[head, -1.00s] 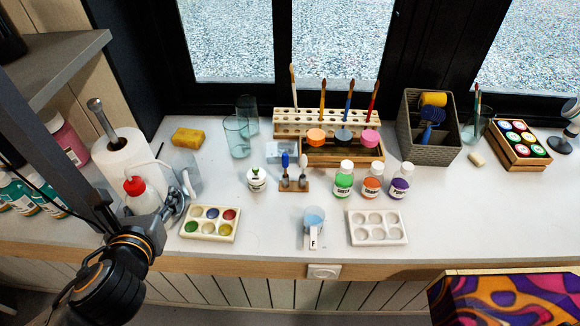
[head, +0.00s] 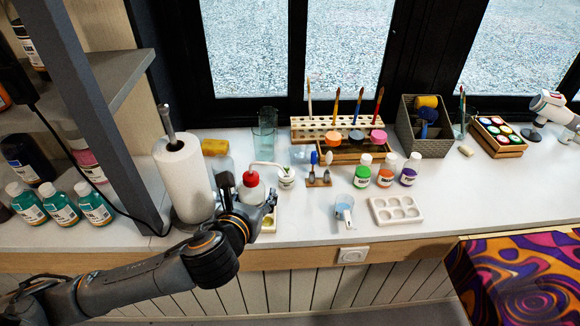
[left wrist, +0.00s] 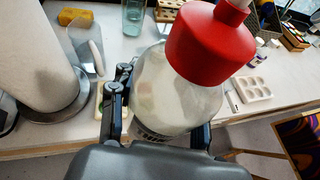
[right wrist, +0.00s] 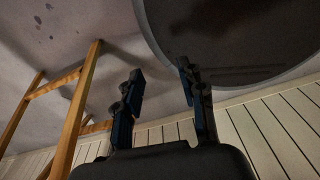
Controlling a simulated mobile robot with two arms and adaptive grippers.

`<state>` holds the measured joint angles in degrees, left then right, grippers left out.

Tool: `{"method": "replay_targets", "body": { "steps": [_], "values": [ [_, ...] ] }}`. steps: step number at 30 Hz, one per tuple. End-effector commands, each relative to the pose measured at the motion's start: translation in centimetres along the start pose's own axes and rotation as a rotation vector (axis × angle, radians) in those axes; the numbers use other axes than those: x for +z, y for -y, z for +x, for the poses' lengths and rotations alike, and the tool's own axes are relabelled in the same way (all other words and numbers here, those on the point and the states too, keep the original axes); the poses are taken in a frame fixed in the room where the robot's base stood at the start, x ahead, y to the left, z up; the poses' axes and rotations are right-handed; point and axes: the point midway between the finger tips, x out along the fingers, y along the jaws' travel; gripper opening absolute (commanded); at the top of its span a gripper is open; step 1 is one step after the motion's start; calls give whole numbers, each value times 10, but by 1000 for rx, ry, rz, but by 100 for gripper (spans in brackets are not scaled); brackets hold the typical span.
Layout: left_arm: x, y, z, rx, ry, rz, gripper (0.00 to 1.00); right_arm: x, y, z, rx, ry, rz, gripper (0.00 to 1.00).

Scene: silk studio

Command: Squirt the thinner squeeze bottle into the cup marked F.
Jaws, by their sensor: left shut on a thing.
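The thinner squeeze bottle (head: 251,189) is white with a red cap and a bent white spout. My left gripper (head: 243,205) is shut on it, above the front left of the counter. In the left wrist view the bottle (left wrist: 180,90) fills the middle between the fingers of the left gripper (left wrist: 160,125), and its red cap leans to the upper right. The cup marked F (head: 344,209) stands upright on the counter to the right of the bottle, with light blue inside; its mark is too small to read now. My right gripper (right wrist: 162,100) is open and empty, seen only in its wrist view.
A paper towel roll (head: 184,181) stands left of the bottle. A white palette (head: 396,210) lies right of the cup. Green, orange and purple paint bottles (head: 386,171) and a small spoon stand (head: 318,182) are behind the cup.

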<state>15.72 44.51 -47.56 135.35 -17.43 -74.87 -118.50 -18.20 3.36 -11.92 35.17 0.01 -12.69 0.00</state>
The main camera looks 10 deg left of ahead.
Motion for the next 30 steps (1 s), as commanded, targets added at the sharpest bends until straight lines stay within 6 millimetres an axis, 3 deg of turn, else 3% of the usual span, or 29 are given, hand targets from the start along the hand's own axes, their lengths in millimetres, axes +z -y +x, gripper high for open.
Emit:
{"method": "replay_targets", "body": {
  "steps": [1,6,12,15,22,26,30],
  "values": [
    [14,4,13,9,-2,28,34,0,4,-21,-4,1,0,40],
    [27,29,70,23,-21,184,34,-5,-3,-63,4,-1,-2,40],
    [37,60,124,22,-33,393,34,-33,-36,-102,44,-39,1,40],
    [40,71,140,20,-36,477,34,-40,-42,-114,52,-47,0,40],
    [40,82,158,16,-36,570,34,-25,-22,-122,27,-25,2,40],
    [35,83,161,16,-36,576,34,-13,-8,-117,12,-6,1,40],
    [28,83,164,16,-37,575,34,-13,-10,-108,13,-6,-2,40]
  ]
}}
